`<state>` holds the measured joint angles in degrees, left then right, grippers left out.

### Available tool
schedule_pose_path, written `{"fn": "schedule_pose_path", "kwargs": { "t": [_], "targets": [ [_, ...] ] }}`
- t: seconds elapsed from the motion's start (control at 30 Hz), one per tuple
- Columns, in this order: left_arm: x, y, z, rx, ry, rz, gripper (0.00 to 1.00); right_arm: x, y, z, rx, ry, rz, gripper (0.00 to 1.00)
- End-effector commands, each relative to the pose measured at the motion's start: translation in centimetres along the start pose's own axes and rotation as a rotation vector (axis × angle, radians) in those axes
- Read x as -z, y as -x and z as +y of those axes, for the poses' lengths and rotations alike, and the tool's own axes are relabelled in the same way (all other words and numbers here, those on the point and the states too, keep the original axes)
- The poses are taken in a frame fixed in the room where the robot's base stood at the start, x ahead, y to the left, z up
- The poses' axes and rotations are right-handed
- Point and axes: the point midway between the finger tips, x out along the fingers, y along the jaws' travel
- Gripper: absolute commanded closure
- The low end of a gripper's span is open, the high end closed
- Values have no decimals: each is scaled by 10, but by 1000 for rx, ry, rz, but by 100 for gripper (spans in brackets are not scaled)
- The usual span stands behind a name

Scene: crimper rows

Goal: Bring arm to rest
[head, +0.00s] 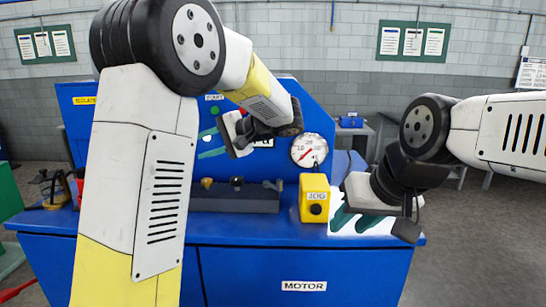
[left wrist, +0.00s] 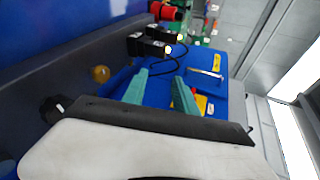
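My left gripper (head: 203,145) is raised in front of the blue machine (head: 310,110), with its teal fingers apart and nothing between them. The left wrist view shows the same two fingers (left wrist: 160,78) spread and empty. My right gripper (head: 354,222) points down at the right end of the blue bench (head: 240,238), over a white patch. Its teal fingers look apart, with nothing seen between them. Whether its fingertips touch the bench top cannot be told.
A yellow JOG box (head: 314,198) stands on the bench just left of my right gripper. A round gauge (head: 309,150) sits on the machine behind. A dark block (head: 235,199) with knobs lies below my left gripper. A small vise-like tool (head: 52,190) stands at the bench's left end.

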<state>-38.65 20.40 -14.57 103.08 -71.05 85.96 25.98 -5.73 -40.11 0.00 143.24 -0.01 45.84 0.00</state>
Motion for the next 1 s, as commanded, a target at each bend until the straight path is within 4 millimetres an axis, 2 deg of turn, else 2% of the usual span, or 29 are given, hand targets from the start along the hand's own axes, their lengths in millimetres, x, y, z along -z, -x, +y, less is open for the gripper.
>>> {"fn": "schedule_pose_path", "kwargs": {
  "t": [0.1, 0.27, 0.37, 0.53, 0.7, 0.8, 1.0],
  "targets": [
    [-33, -16, 11, -154, 11, -14, 65, 0, 0, 0, 0, 0, 0, 64],
    [-90, -26, 39, -439, 54, -2, 65, 0, 0, 0, 0, 0, 0, 64],
    [-128, -18, 62, -642, 112, 33, 65, 0, 0, 0, 0, 0, 0, 64],
    [-177, 17, 92, -931, 262, 138, 65, 0, 0, 0, 0, 0, 0, 64],
    [-206, 57, 110, -1121, 448, 266, 65, 0, 0, 0, 0, 0, 0, 64],
    [-215, 74, 115, -1182, 540, 326, 65, 0, 0, 0, 0, 0, 0, 64],
    [-220, 89, 118, -1228, 632, 385, 65, 0, 0, 0, 0, 0, 0, 64]
  ]
}}
